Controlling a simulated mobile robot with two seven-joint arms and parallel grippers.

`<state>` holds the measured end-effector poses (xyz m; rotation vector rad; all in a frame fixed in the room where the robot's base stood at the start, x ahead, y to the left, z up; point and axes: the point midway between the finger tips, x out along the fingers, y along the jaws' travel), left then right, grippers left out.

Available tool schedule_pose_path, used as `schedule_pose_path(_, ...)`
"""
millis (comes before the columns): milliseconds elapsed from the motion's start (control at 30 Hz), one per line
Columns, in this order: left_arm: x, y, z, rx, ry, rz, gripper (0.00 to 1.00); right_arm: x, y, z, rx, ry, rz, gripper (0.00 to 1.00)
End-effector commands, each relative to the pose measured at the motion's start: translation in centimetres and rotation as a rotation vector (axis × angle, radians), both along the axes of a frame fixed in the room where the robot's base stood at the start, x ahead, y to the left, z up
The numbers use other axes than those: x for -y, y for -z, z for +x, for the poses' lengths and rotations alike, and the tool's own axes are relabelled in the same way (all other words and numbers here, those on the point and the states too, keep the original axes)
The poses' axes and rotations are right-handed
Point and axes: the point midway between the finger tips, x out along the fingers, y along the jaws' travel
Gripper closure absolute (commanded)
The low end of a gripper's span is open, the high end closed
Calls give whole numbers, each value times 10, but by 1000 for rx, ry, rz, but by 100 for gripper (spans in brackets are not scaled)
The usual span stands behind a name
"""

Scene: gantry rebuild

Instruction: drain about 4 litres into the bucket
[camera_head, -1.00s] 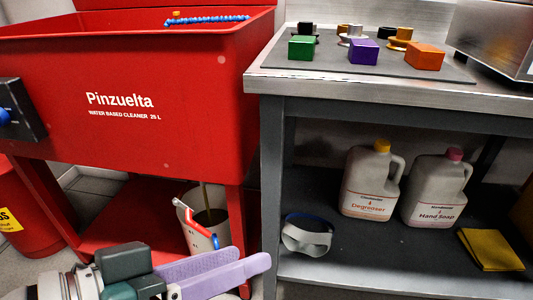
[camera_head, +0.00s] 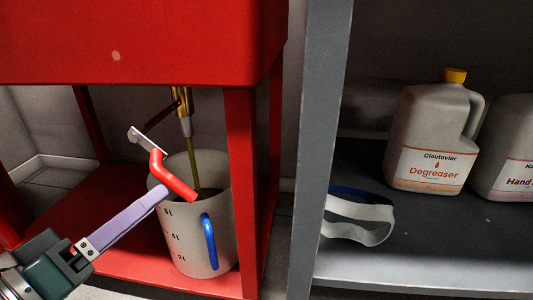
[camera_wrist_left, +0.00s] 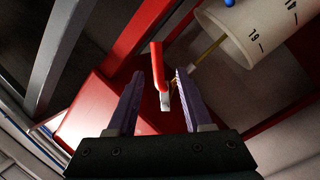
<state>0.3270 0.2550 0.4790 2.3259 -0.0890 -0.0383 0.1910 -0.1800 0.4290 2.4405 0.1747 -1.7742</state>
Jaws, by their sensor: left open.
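A pale bucket (camera_head: 222,233) with litre marks and a blue handle (camera_head: 209,242) stands under the red tank (camera_head: 140,40). It shows tilted in the wrist view (camera_wrist_left: 245,35). A brass drain valve (camera_head: 184,112) hangs below the tank, and a thin brownish stream (camera_head: 193,160) runs from it into the bucket. Dark liquid shows inside; its level against the marks is unclear. The valve's lever has a red grip (camera_head: 172,175). My left gripper (camera_head: 164,190) is open beside the lever; in the wrist view the red lever (camera_wrist_left: 157,68) shows between its purple fingers. My right gripper is not in view.
A red leg (camera_head: 241,190) stands right of the bucket, and a grey bench post (camera_head: 317,150) beyond it. The bench shelf holds a degreaser jug (camera_head: 432,135), a partly cut-off hand soap jug (camera_head: 510,160) and a white-and-blue band (camera_head: 360,220).

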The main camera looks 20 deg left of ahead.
Motion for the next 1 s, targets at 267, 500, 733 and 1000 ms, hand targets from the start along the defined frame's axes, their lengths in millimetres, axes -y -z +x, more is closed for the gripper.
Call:
schedule_pose_path(267, 4, 1, 53, 6, -1, -3, 49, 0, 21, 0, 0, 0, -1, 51)
schedule_pose_path(500, 7, -1, 84, 3, 0, -1, 49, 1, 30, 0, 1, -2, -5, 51)
schedule_pose_path(733, 8, -2, 90, 1, 2, 0, 49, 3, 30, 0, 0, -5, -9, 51)
schedule_pose_path(1000, 8, -2, 89, 0, 3, 0, 66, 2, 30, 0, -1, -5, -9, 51)
